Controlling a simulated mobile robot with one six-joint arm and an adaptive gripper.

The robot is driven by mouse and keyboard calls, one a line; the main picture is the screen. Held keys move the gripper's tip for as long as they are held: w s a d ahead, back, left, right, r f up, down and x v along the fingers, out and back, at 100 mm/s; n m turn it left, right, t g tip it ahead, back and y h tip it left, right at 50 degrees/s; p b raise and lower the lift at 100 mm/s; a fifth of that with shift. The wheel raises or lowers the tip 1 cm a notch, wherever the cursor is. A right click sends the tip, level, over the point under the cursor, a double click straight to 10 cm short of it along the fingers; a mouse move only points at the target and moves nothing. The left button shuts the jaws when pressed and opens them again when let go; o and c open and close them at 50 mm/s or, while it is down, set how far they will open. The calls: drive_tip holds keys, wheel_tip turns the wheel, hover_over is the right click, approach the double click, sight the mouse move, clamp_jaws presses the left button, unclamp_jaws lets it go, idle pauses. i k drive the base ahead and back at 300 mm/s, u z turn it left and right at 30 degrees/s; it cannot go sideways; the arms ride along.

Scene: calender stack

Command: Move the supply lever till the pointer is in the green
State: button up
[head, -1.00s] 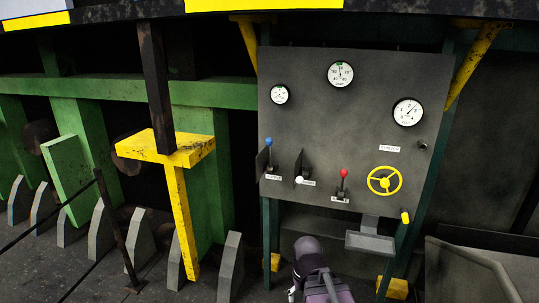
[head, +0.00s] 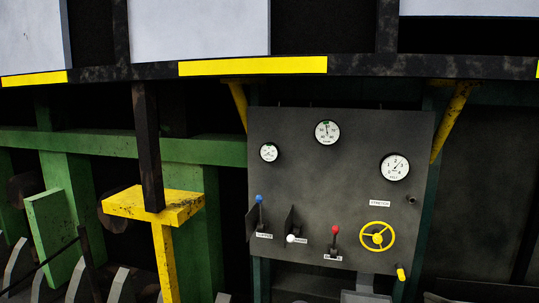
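A grey control panel (head: 340,215) stands right of centre in the head view. It carries a blue-knobbed lever (head: 259,199), a white-knobbed lever (head: 290,238) and a red-knobbed lever (head: 335,231). The blue and red knobs stand up; the white knob sits low. Each lever has a small label too blurred to read, so I cannot tell which is supply. The small left gauge (head: 268,153) and the middle gauge (head: 327,132) show green marks near their tops. Their pointers are too small to read surely. The right gauge (head: 395,167) shows no clear green. My gripper is not in view.
A yellow handwheel (head: 377,236) and a small black knob (head: 411,199) sit on the panel's right side. A yellow-ended part (head: 401,273) sticks out below. A yellow T-shaped post (head: 165,207) and green frames stand left. A dark beam with yellow strips (head: 253,67) crosses above.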

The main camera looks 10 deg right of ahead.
sight(258, 199)
drive_tip(key=k, duration=1.35)
drive_tip(key=u, duration=0.5)
drive_tip(key=i, duration=1.8)
drive_tip(key=z, duration=0.4)
